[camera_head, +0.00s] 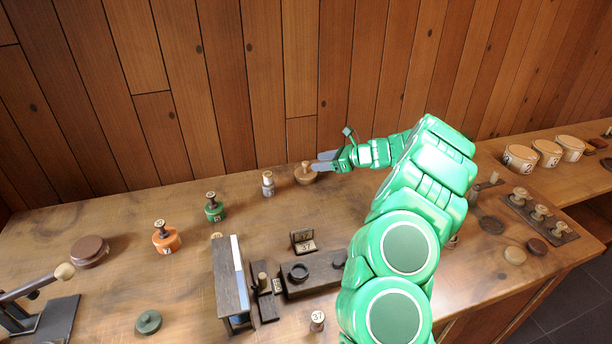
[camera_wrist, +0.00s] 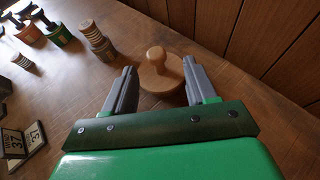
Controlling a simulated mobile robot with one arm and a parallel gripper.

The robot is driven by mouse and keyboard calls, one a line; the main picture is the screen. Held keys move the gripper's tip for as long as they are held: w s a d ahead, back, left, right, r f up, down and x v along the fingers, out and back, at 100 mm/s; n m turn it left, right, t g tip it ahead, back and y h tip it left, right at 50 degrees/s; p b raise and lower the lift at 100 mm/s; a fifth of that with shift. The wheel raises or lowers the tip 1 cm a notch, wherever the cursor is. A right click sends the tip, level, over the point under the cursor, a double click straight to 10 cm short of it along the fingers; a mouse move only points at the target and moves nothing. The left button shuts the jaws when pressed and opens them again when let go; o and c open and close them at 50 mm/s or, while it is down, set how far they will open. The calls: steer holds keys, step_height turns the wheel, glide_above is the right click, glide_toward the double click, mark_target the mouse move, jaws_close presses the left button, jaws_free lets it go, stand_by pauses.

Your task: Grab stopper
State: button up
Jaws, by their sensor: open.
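The stopper (camera_head: 305,175) is a light-brown wooden disc with a round knob on top, standing on the table near the back wall. My gripper (camera_head: 322,161) reaches in from the right at the stopper. In the wrist view my gripper (camera_wrist: 160,78) is open, one grey finger on each side, with nothing held. Whether a finger touches the stopper's edge I cannot tell.
A small stacked cylinder (camera_head: 268,184) stands left of the stopper, with a green spool (camera_head: 214,208) and an orange spool (camera_head: 166,238) further left. The plank wall (camera_head: 240,90) rises close behind. A dark block (camera_head: 232,285) and a number stand (camera_head: 303,241) stand nearer the front.

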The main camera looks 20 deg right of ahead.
mark_target(306, 162)
steer(key=shift+s+x, duration=0.25)
steer(key=shift+x, duration=3.05)
steer(key=shift+a+f, duration=0.1)
steer(key=shift+f, duration=0.05)
jaws_close()
